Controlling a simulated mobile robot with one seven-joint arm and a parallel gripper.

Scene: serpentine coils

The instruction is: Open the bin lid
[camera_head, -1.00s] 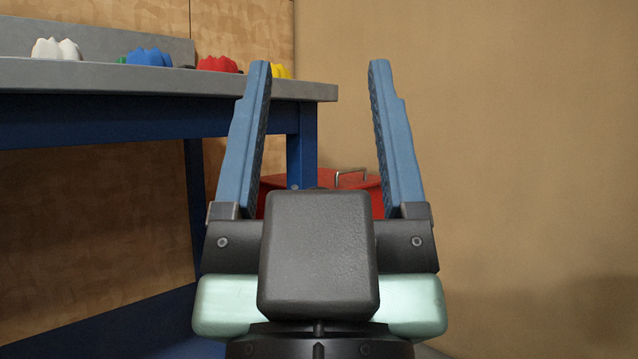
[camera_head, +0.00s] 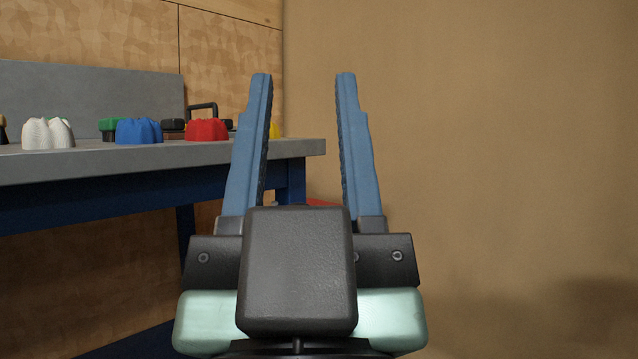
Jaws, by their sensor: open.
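The red bin (camera_head: 322,202) is mostly hidden behind my gripper; only a thin strip of its red top shows between the fingers, beside the table leg. Its lid handle cannot be seen now. My gripper (camera_head: 305,76) is open and empty, its two blue fingers pointing up and forward. The fingers stand in front of the bin in the picture, and nothing is between them but the view of the table end and wall.
A grey-topped workbench (camera_head: 180,156) with a blue frame stands at the left. On it are a white object (camera_head: 48,133), a blue one (camera_head: 139,131), a red one (camera_head: 206,129) and a black-handled item (camera_head: 201,109). A plain tan wall (camera_head: 490,150) fills the right.

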